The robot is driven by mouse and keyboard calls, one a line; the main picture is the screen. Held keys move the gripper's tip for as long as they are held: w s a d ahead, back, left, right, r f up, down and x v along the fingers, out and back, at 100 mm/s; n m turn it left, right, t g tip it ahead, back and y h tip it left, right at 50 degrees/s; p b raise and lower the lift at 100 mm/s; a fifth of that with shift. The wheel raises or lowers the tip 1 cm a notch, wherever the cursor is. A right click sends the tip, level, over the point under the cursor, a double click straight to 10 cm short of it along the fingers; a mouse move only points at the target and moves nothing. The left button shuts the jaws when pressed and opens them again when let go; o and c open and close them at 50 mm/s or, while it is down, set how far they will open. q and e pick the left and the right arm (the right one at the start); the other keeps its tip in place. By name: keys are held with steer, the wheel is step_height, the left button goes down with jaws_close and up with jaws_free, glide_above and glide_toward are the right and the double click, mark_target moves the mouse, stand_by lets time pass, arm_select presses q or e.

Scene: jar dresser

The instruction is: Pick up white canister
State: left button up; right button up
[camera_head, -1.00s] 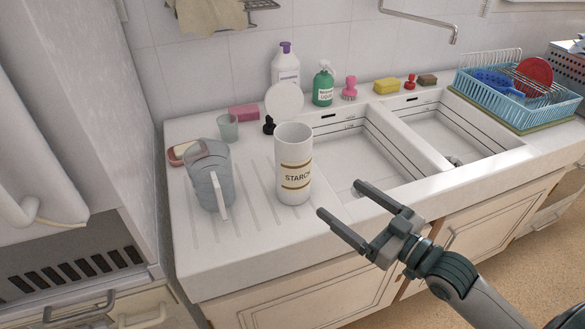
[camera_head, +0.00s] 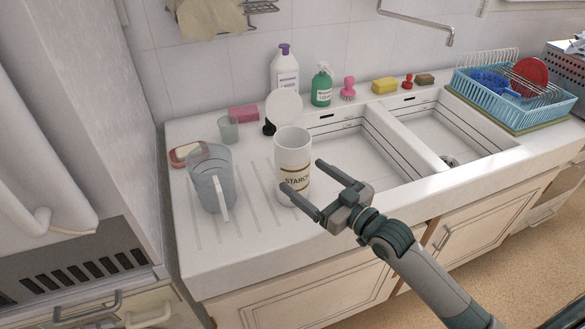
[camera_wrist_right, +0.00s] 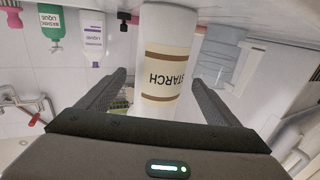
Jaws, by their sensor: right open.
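The white canister (camera_head: 292,155) labelled STARCH stands upright on the ribbed drainboard beside the sink in the head view. My right gripper (camera_head: 302,189) is open at the canister's front right side. One finger reaches across the canister's lower front in the picture, and the other is at its right. In the right wrist view the canister (camera_wrist_right: 163,65) appears upside down, between the two open fingers of my gripper (camera_wrist_right: 163,90). I cannot tell whether the fingers touch it. My left gripper is not in view.
A clear pitcher (camera_head: 210,180) stands close left of the canister. A small cup (camera_head: 228,129) and a round white mirror-like disc (camera_head: 284,105) are behind it. The sink basins (camera_head: 360,150) lie to the right. Bottles (camera_head: 285,70) line the wall; a blue dish rack (camera_head: 515,95) is far right.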

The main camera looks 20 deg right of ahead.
steer(key=shift+w+a, duration=0.15)
steer(key=shift+w, duration=0.15)
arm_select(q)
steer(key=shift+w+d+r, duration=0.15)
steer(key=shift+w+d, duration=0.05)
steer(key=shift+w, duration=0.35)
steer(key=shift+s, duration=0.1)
arm_select(e)
steer(key=shift+w, duration=0.1)
steer(key=shift+w+a+p, duration=0.3)
steer(key=shift+w+p, duration=0.2)
steer(key=shift+w, duration=0.05)
steer(key=p+x, duration=0.1)
steer(key=x, duration=0.2)
steer(key=shift+f, duration=0.1)
steer(key=shift+w+a+f, duration=0.1)
steer(key=shift+w+a, duration=0.05)
steer(key=shift+w, duration=0.25)
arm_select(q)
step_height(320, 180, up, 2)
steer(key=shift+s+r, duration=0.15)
